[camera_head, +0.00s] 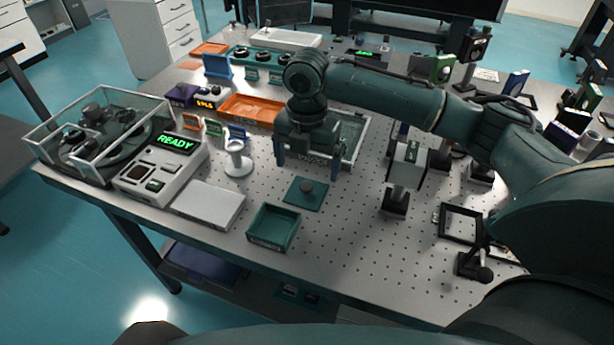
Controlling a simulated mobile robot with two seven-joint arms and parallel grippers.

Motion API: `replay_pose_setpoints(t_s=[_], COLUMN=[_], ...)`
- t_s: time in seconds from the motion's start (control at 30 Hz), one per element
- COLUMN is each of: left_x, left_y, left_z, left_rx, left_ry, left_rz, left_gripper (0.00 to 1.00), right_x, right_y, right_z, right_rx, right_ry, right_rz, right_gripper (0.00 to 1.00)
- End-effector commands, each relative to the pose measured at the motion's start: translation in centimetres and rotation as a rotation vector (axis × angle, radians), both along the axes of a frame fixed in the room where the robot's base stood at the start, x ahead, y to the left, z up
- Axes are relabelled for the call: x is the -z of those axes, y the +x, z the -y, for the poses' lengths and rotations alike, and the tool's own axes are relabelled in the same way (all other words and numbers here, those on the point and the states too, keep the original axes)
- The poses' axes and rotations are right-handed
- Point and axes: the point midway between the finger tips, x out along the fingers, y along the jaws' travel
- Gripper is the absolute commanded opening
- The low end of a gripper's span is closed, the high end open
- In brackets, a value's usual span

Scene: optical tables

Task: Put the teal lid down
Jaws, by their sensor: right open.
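The teal lid (304,194), a flat square plate with a dark knob on top, lies on the perforated table top near the middle of the view. The open teal box (273,228) stands just in front of it, slightly to the left, apart from it. My right gripper (307,176) is above and behind the lid, pointing down, with its fingers spread wide and nothing between them. The gripper looks clear of the lid's knob. My left gripper does not show.
A white flat box (209,204) and a device reading READY (161,168) stand at left, beside a glass-walled case (98,134). A white round stand (237,158) is left of my gripper. An orange tray (252,109) lies behind. Optical mounts (396,200) stand at right. The table (345,240) is clear right of the lid.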

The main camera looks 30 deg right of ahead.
Motion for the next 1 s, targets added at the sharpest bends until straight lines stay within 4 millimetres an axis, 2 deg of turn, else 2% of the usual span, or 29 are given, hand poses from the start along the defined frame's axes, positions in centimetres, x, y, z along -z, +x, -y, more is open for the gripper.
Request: replay_pose_setpoints(t_s=[0.1, 0.33, 0.5, 1.0], left_x=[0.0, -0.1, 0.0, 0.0], left_y=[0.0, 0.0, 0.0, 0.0], left_z=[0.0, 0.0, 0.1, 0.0], left_rx=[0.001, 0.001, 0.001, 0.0], left_ry=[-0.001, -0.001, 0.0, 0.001], left_rz=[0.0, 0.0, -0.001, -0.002], left_gripper=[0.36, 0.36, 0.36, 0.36], right_x=[-2.7, -5.8, -6.4, -6.3], right_y=[0.1, 0.1, 0.0, 0.0], right_z=[0.0, 0.0, 0.0, 0.0], right_rx=[0.0, 0.0, 0.0, 0.0], right_ry=[0.001, 0.001, 0.0, 0.0], right_rz=[0.003, 0.002, -0.001, -0.001], right_gripper=[0.94, 0.94, 0.94, 0.94])
